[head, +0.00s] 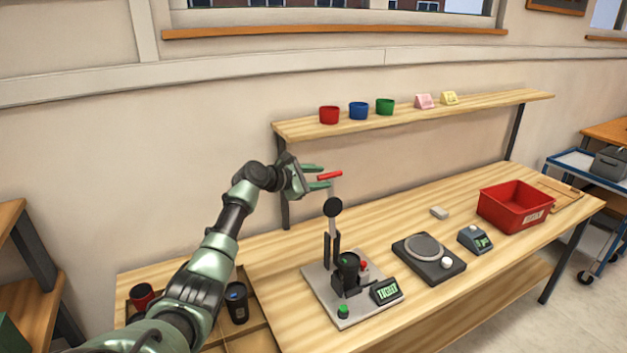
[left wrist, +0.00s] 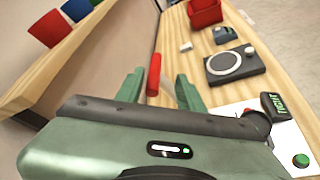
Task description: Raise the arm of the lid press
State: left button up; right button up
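The lid press (head: 343,290) stands on the workbench with a grey base plate, a black cup in its holder and a green display. Its arm points upward, topped by a red handle (head: 330,175). My left gripper (head: 322,177) is open beside the red handle, with its green fingers pointing toward it. In the left wrist view the red handle (left wrist: 154,74) shows near the two spread fingers, and the press's lower part is partly hidden by my gripper. I cannot tell whether the fingers touch the handle. My right gripper is not in view.
A shelf (head: 420,116) with several cups and cards runs above the bench, behind the gripper. A scale (head: 428,259), a small grey device (head: 475,240) and a red bin (head: 515,207) stand to the right. A compartment tray with dark cups (head: 237,303) is at left.

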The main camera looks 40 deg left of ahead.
pick_arm(q)
jog(key=v, duration=0.2)
jog(key=shift+s, duration=0.25)
dwell(0.4)
